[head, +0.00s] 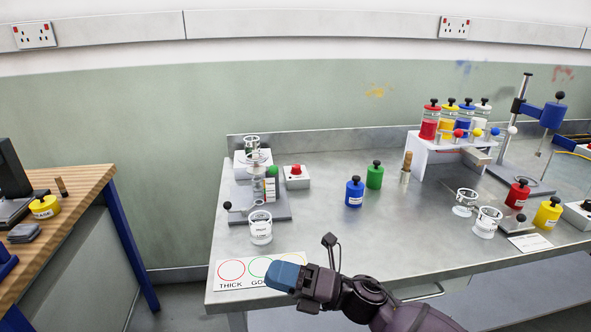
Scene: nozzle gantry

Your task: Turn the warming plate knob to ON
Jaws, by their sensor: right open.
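No part here carries a readable warming plate label, so I cannot tell for sure which knob is meant. A small white box with a red knob (296,170) stands at the back left of the grey bench. Another pale box with a dark knob (586,205) is cut off by the right edge. No ON mark is readable on either. My right gripper (288,277), with blue fingers, is open and empty over the bench's front edge, near the THICK card and well away from both knobs. My left gripper is out of view.
A glass beaker (260,228) and a card with coloured circles (231,270) are at the front left. Blue (354,193) and green (374,176) bottles stand mid-bench. A white rack (428,160) and stand are at the back right. The middle front is clear.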

